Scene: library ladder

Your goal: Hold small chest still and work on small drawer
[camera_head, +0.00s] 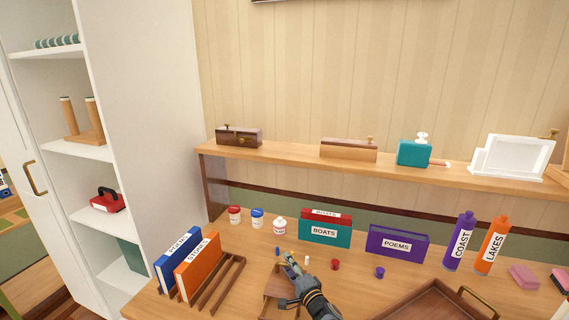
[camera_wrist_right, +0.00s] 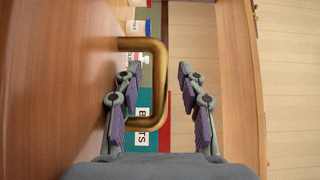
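The small chest (camera_head: 275,284), a low brown wooden box, sits on the table near the bottom middle of the head view, partly covered by my right arm. My right gripper (camera_head: 291,261) is over the chest, its fingers pointing away from me. In the right wrist view my right gripper (camera_wrist_right: 158,100) is open, with purple pads on both sides. A brass handle (camera_wrist_right: 158,80) reaches into the space between the fingers from a brown wooden surface at left. I cannot tell whether that surface is the drawer. My left gripper is not in view.
A book rack (camera_head: 222,285) stands left of the chest. Behind it are the BOATS box (camera_head: 325,234), the POEMS box (camera_head: 397,242) and several jars. Small caps lie close by, including a red one (camera_head: 335,265). A brown tray (camera_head: 425,299) is at right.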

